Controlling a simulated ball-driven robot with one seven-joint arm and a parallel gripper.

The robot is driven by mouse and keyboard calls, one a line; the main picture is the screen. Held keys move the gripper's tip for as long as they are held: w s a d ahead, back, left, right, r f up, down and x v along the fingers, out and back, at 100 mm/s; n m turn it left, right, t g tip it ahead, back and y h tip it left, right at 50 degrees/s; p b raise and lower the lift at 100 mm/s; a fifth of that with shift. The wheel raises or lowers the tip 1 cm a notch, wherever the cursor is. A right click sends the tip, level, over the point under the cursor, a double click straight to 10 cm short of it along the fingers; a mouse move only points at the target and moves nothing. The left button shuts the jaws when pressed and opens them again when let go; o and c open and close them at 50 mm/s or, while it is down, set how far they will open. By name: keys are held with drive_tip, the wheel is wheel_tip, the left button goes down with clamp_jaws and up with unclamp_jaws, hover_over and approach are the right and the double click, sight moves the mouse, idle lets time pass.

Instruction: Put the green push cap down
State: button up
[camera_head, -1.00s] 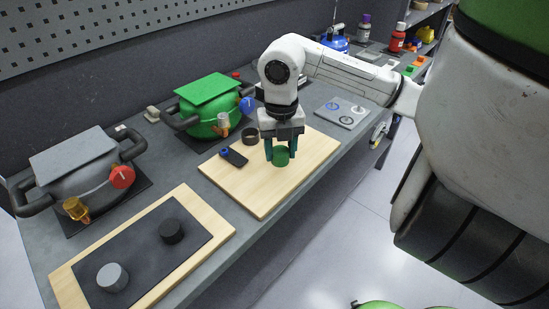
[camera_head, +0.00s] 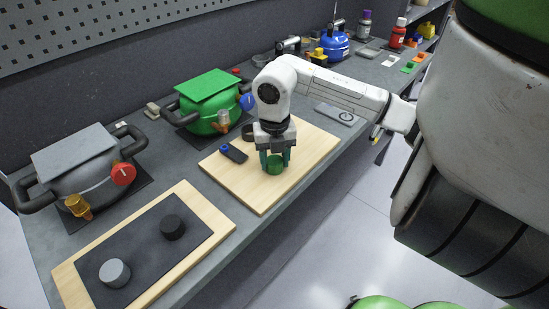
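The green push cap (camera_head: 275,167) is between the teal fingertips of my gripper (camera_head: 275,162), over the pale wooden board (camera_head: 243,187) at mid bench. The fingers press close on both sides of it and point straight down. The cap is at or just above the board; I cannot tell whether its underside touches.
A dark ring (camera_head: 248,133) and a dark block with a blue knob (camera_head: 233,152) lie left of my gripper. A front tray (camera_head: 220,222) holds a black cap (camera_head: 172,227) and a grey cap (camera_head: 114,272).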

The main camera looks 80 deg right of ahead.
sight(274, 160)
drive_tip(key=o, duration=0.4)
drive_tip(key=shift+o, duration=0.2)
wheel_tip(274, 160, up, 12)
drive_tip(key=shift+r+b, duration=0.2)
drive_tip(key=shift+b, duration=0.15)
